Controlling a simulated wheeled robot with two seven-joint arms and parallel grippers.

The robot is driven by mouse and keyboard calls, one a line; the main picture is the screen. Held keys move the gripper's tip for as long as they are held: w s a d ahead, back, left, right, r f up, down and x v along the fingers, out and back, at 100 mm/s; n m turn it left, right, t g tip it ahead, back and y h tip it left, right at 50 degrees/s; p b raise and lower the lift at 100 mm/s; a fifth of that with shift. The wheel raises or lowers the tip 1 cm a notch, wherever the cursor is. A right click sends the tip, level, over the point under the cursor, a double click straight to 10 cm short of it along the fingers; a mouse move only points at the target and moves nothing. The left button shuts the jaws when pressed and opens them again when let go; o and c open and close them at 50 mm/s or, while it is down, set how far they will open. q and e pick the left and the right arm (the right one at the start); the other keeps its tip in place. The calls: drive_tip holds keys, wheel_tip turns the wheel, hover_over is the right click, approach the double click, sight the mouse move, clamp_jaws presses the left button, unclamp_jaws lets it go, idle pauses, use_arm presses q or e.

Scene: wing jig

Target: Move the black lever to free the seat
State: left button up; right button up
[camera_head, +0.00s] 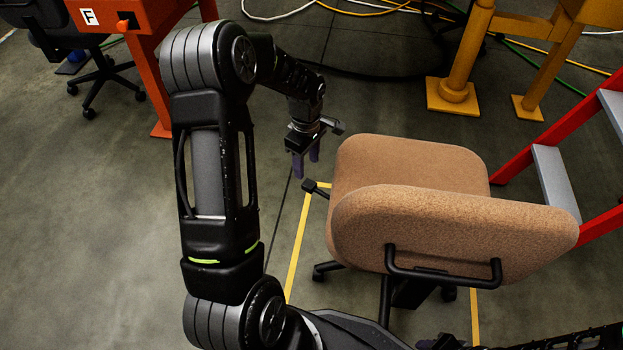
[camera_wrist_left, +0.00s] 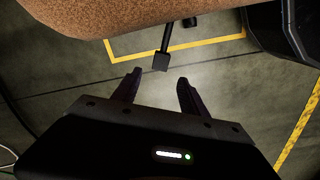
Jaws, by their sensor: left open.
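A brown office chair shows its seat (camera_head: 405,163) and its backrest (camera_head: 450,225); the backrest is toward me. A black lever (camera_head: 316,188) sticks out from under the seat on the left side. In the left wrist view the black lever (camera_wrist_left: 161,62) ends in a flat paddle. My left gripper (camera_head: 306,168) is open and empty, just beyond the lever's end. In the left wrist view the left gripper's fingers (camera_wrist_left: 157,86) are apart, with the paddle a little ahead of the gap between them. My right gripper cannot be made out.
A yellow floor line (camera_head: 298,240) runs around the chair. A red ladder (camera_head: 560,170) stands close on the right. An orange stand (camera_head: 150,60) is at the back left, and a yellow frame (camera_head: 455,95) is at the back right. Cables lie on the floor behind.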

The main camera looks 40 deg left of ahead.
sight(307, 182)
use_arm(q)
wheel_tip(307, 182, down, 8)
drive_tip(key=b, duration=0.3)
drive_tip(key=shift+r, duration=0.1)
drive_tip(key=shift+c, duration=0.4)
clamp_jaws()
idle(1.0)
